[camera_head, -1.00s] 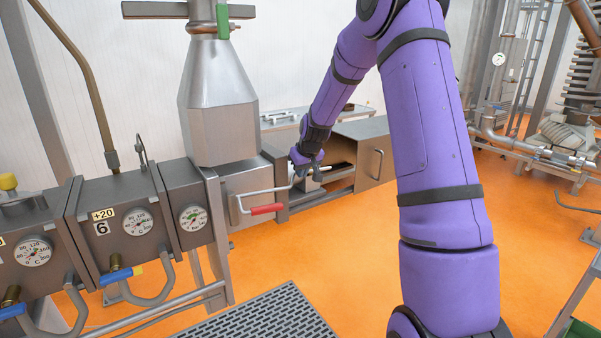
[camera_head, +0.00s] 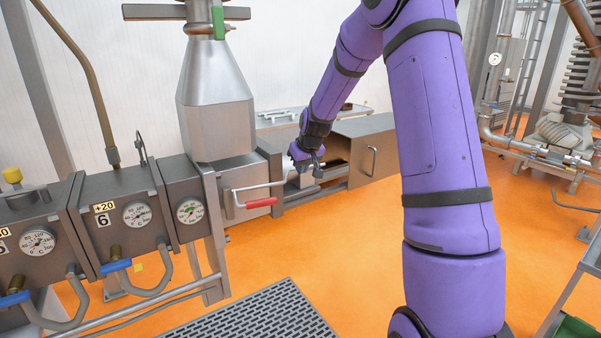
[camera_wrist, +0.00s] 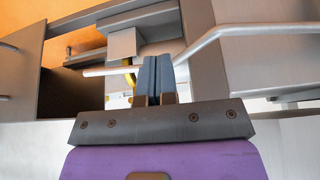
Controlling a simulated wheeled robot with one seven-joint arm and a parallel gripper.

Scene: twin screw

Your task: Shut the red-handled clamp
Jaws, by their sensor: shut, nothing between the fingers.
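The red-handled clamp is a bent pale metal bar with a red grip (camera_head: 262,202), in front of the steel block below the hopper. The bar runs from the block to the right towards my gripper. My gripper (camera_head: 318,170) is at the right end of this bar, shut and empty. In the wrist view my shut fingers (camera_wrist: 158,62) are dark blue-grey and pressed together. A pale bar (camera_wrist: 225,35) passes close to them on the right; touching or apart, I cannot tell. The red grip does not show in the wrist view.
A steel hopper (camera_head: 215,100) stands above the block. Dark housings with gauges (camera_head: 137,215) and blue-handled pipes are at the left. An open-sided metal box (camera_head: 372,160) is just right of my gripper. A grated platform (camera_head: 255,318) lies below; orange floor is clear between.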

